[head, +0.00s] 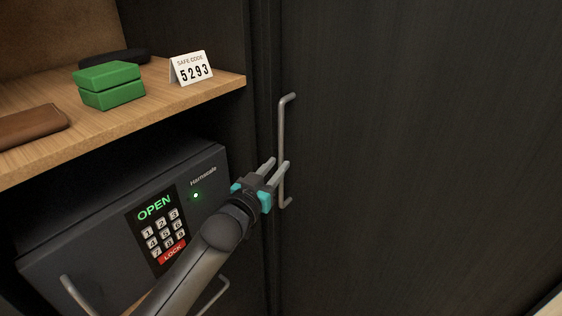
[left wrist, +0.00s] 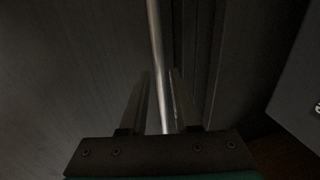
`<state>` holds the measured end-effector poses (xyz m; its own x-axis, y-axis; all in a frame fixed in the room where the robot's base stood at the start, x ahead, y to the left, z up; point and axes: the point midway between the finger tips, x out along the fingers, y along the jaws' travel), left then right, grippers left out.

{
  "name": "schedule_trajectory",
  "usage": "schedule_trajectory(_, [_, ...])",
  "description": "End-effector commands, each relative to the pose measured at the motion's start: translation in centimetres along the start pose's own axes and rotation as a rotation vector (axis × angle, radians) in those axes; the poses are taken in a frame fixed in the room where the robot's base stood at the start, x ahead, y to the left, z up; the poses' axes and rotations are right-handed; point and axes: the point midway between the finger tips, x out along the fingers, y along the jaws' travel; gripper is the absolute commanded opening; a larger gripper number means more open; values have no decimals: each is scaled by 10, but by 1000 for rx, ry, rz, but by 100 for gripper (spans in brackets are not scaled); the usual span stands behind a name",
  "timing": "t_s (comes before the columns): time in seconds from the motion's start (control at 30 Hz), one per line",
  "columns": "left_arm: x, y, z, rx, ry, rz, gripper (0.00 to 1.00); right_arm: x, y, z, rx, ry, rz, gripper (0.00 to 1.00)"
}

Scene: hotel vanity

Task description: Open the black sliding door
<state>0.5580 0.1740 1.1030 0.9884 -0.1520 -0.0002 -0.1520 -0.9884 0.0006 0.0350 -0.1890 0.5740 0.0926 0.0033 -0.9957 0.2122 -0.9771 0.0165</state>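The black sliding door (head: 420,150) fills the right side of the head view. Its upright silver bar handle (head: 286,120) stands near the door's left edge. In the left wrist view the handle (left wrist: 156,45) runs down between the two fingers. My left gripper (head: 278,166) is at the lower half of the handle, with its fingers apart. In the left wrist view the gripper (left wrist: 155,100) has a finger on each side of the bar, closer on the right; I cannot tell whether either finger touches it. My right gripper is out of view.
Left of the door, a wooden shelf (head: 175,98) holds green boxes (head: 110,85), a brown wallet-like item (head: 32,126), a dark case (head: 118,56) and a safe code card (head: 191,69). Below it stands a dark safe (head: 95,200) reading OPEN, close behind my left arm.

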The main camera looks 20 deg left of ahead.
Motion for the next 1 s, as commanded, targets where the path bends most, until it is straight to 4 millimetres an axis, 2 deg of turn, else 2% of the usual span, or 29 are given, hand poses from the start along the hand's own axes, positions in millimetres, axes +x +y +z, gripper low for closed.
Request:
schedule_trajectory(0.1, [15,0,0,0,1,-1,30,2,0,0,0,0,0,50])
schedule_trajectory(0.3, [29,0,0,0,0,0,30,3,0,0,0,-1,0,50])
schedule_trajectory(0.67, [31,0,0,0,0,0,30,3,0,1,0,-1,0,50])
schedule_trajectory(0.9, [31,0,0,0,0,0,3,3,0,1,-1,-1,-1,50])
schedule_trajectory(1.0, [31,0,0,1,0,0,0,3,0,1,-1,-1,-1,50])
